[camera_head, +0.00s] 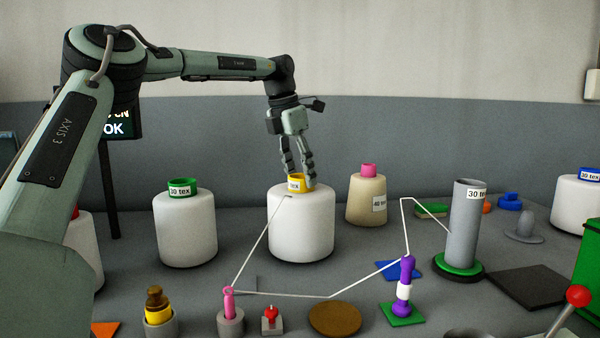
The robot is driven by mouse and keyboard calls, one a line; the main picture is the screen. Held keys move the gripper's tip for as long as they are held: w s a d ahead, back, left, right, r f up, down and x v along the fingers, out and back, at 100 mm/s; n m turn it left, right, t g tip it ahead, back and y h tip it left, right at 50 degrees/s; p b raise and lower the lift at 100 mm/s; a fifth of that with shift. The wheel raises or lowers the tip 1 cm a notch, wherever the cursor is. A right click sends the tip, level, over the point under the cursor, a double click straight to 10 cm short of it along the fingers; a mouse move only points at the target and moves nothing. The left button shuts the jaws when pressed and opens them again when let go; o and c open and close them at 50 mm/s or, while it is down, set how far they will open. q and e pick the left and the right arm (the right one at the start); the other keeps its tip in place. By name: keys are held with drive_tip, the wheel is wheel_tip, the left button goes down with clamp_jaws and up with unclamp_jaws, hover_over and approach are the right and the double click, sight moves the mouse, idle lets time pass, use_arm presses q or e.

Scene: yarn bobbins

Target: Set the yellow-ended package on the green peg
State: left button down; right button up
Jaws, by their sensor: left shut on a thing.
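The yellow-ended package (301,228) is a white bobbin with a yellow top end labelled "tex". It stands upright, seemingly on the grey table, in the middle of the head view. My left gripper (298,179) comes down from above and is shut on the yellow end. The green peg (466,220) appears to be the upright grey cylinder with a green base ring and a "30 tex" label, to the right of the package. Nothing sits over it. My right gripper is out of view.
A green-ended package (186,230) stands left of the yellow-ended one, and a beige pink-ended cone (367,200) close on its right. A white thread runs past a pink post (229,305) and a purple post (406,270). A dark mat (527,288) lies right.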

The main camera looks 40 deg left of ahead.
use_arm(q)
drive_tip(key=shift+r, duration=0.1)
drive_tip(key=c, duration=0.7)
unclamp_jaws()
drive_tip(key=shift+d, duration=0.1)
drive_tip(key=shift+o, duration=0.7)
drive_tip(key=v, duration=1.1)
drive_tip(key=shift+s+r, duration=0.2)
drive_tip(key=shift+r, duration=0.2)
